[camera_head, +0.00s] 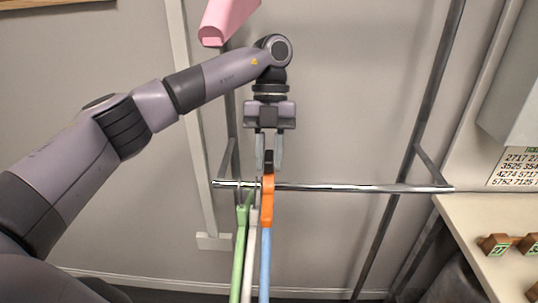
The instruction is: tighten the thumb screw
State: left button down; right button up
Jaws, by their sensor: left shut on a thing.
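My left gripper (270,160) points down above the metal rail (350,188). Its two fingers are shut on a small black piece at the top of an orange part (267,202). The orange part sits at the rail, above a blue hanging item (265,265). I cannot tell whether the black piece is the thumb screw; no screw thread shows. My right gripper is not in view.
A green item (239,255) and a white item (251,260) hang just left of the orange part. A pink object (226,20) is at the top. A counter (470,215) with brown numbered blocks (496,244) stands right. The rail's right half is clear.

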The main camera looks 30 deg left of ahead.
pick_arm(q)
jog(key=shift+r, duration=0.15)
jog(key=c, duration=1)
grip_release()
jog(key=shift+c, duration=0.2)
jog(key=shift+n, duration=0.3)
